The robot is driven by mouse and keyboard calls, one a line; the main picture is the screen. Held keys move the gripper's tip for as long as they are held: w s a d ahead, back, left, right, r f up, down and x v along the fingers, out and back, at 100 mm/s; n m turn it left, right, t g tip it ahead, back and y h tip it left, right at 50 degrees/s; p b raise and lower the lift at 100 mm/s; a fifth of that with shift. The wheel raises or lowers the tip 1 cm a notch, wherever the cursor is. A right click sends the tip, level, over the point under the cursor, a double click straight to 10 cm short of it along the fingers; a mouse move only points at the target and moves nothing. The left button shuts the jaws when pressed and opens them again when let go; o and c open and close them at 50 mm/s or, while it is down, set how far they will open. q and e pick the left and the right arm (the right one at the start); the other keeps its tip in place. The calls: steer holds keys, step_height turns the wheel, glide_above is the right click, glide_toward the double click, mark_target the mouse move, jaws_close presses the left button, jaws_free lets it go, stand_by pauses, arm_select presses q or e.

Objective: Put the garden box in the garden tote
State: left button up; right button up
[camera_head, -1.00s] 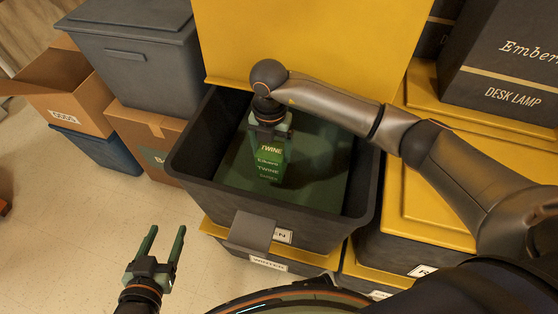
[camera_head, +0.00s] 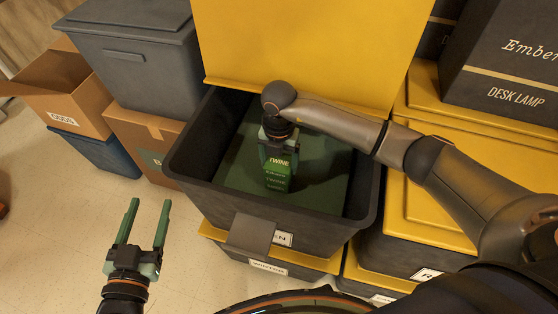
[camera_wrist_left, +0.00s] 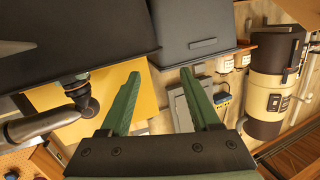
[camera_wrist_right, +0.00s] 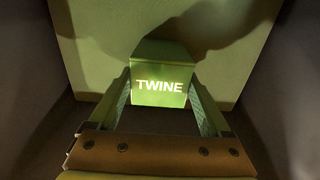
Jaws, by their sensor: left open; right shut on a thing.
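The garden box is a green box marked TWINE (camera_head: 277,172); it also shows in the right wrist view (camera_wrist_right: 160,74). My right gripper (camera_head: 278,152) is shut on it from above and holds it inside the open dark grey tote (camera_head: 189,188). A large flat green surface lies in the tote under the box. I cannot tell whether the box touches it. My left gripper (camera_head: 145,222) is open and empty, over the floor left of the tote.
A raised yellow lid (camera_head: 310,45) stands behind the tote. Yellow-lidded totes (camera_head: 470,190) and a dark DESK LAMP box (camera_head: 510,70) are on the right. A grey bin (camera_head: 135,60), cardboard boxes (camera_head: 140,130) and a blue box (camera_head: 108,155) are on the left.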

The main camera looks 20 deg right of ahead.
arm_select(q)
steer(key=shift+r, duration=0.2)
steer(key=shift+r, duration=0.2)
arm_select(e)
steer(key=o, duration=1.3)
arm_select(q)
steer(key=shift+w, duration=0.1)
arm_select(e)
steer(key=shift+r, duration=0.2)
step_height(320, 180, up, 6)
steer(key=shift+f+p, duration=0.2)
steer(key=shift+p, duration=0.6)
arm_select(q)
steer(key=s+f+g, duration=0.3)
steer(key=f, duration=0.4)
steer(key=s+f+n+g+y+p, duration=0.1)
steer(key=s+f+g, duration=0.3)
steer(key=f, duration=0.3)
steer(key=shift+s+f+n, duration=0.15)
steer(key=shift+f+n, duration=0.1)
steer(key=shift+n, duration=0.05)
arm_select(e)
step_height(320, 180, up, 6)
steer(key=shift+r, duration=0.1)
arm_select(q)
steer(key=shift+d, duration=0.1)
